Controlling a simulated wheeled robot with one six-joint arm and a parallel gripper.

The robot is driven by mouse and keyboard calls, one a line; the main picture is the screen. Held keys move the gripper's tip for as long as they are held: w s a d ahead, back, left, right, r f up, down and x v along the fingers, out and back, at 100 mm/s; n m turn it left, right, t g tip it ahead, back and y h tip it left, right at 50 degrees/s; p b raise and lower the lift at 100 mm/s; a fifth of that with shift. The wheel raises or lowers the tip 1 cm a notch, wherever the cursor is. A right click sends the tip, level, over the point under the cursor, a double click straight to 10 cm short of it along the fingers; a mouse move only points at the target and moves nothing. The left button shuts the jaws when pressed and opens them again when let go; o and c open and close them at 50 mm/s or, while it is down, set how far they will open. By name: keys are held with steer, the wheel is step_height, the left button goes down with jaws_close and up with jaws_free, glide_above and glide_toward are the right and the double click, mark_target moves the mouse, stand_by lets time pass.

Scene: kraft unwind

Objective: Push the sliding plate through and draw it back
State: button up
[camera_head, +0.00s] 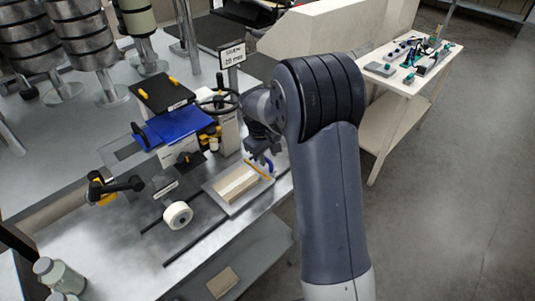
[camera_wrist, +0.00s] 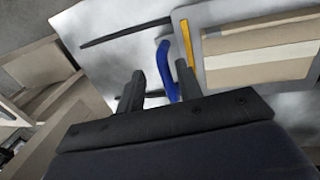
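A pale grey plate (camera_head: 212,187) bearing a tan and cream block (camera_head: 237,184) lies on the bench. It looks like the sliding plate, and it also shows in the wrist view (camera_wrist: 208,88). A yellow strip (camera_head: 257,169) and a curved blue handle (camera_head: 270,164) are at its right end. My gripper (camera_head: 261,153) is just above that end. In the wrist view my gripper (camera_wrist: 160,70) is open, with the blue handle (camera_wrist: 166,66) showing between its fingers. I cannot tell whether either finger touches it. The wrist hides the handle's lower end.
A machine with a blue cover (camera_head: 180,124) and a handwheel (camera_head: 217,102) stands behind the plate. A white roll (camera_head: 178,215) and dark rails (camera_head: 205,238) lie in front. A side table with tools (camera_head: 412,62) stands at the right, with open floor (camera_head: 450,180) before it.

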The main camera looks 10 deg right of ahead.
step_height(320, 180, up, 10)
steer(key=s+a, duration=0.1)
steer(key=shift+a+r+b, duration=0.25)
steer(key=shift+a+b, duration=0.15)
steer(key=f, duration=0.3)
steer(key=d+f, duration=0.1)
steer(key=f, duration=0.3)
steer(key=w+f+p, duration=0.1)
steer(key=f, duration=0.2)
steer(key=shift+d+f, duration=0.35)
steer(key=shift+s+a, duration=0.35)
steer(key=shift+a, duration=0.2)
